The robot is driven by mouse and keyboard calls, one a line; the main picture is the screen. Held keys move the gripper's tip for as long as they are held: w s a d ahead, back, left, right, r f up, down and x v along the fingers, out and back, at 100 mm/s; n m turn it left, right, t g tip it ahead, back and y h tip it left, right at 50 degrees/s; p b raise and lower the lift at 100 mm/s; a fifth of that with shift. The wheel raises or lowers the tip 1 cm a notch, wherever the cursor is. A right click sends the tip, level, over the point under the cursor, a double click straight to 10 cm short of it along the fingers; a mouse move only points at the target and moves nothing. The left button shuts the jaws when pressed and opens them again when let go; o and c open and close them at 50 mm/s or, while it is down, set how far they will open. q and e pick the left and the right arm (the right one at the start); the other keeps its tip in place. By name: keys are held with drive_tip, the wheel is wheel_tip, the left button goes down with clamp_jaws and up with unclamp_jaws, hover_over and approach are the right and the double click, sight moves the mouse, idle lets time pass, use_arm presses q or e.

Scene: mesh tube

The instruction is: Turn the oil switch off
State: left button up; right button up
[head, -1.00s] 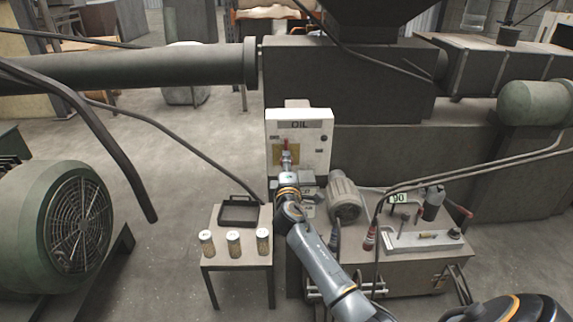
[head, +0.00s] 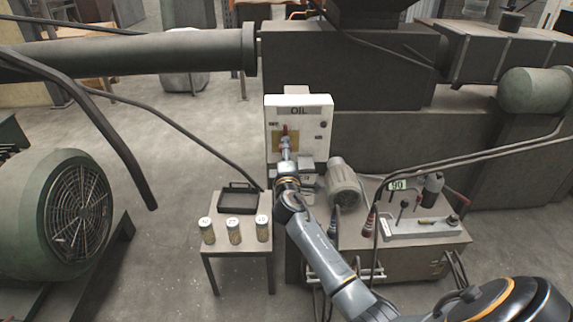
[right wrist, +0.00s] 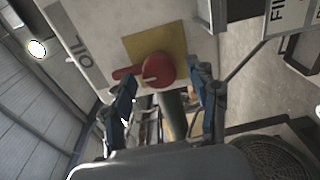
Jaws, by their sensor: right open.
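The white oil switch box (head: 313,114), labelled OIL, stands at the middle of the head view. Its red rotary switch (right wrist: 150,72) sits on a yellow plate (right wrist: 168,42) in the right wrist view, where the picture is tilted. The switch also shows small in the head view (head: 285,130), partly hidden by my gripper. My right gripper (right wrist: 165,88) is open, its blue-padded fingers on either side of the lower part of the red switch. Contact with the switch is not clear. My left gripper is not in view.
A small table (head: 236,252) with several labelled cans and a dark tray (head: 239,198) stands left of my right arm. A motor (head: 345,183) and a bench with levers (head: 420,228) stand on its right. A green fan motor (head: 65,215) is at the far left.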

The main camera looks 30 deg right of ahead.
drive_tip(key=v, duration=1.1)
drive_tip(key=shift+a, duration=0.1)
drive_tip(key=s+a+f+m+g+y, duration=0.1)
drive_tip(key=s+a+f+g+y, duration=0.2)
drive_tip(key=f, duration=1)
drive_tip(key=s+a+f+g+y, duration=0.15)
drive_tip(key=s+f, duration=0.35)
drive_tip(key=f, duration=0.7)
drive_tip(key=s+a+f+m+g+y, duration=0.1)
drive_tip(key=s+a+f+g+y, duration=0.2)
drive_tip(key=f, duration=1)
drive_tip(key=s+a+f+m+g, duration=0.3)
drive_tip(key=s+f, duration=0.9)
drive_tip(key=s, duration=0.3)
drive_tip(key=s+a+f+m+g+y, duration=0.1)
drive_tip(key=s+f, duration=0.3)
drive_tip(key=s, duration=0.8)
drive_tip(key=s+a+f+m+g, duration=0.1)
drive_tip(key=s+f+m+g, duration=0.2)
drive_tip(key=s, duration=0.9)
drive_tip(key=shift+f+y, duration=0.35)
drive_tip(key=shift+f, duration=0.5)
drive_tip(key=shift+s, duration=0.15)
drive_tip(key=shift+c, duration=0.5)
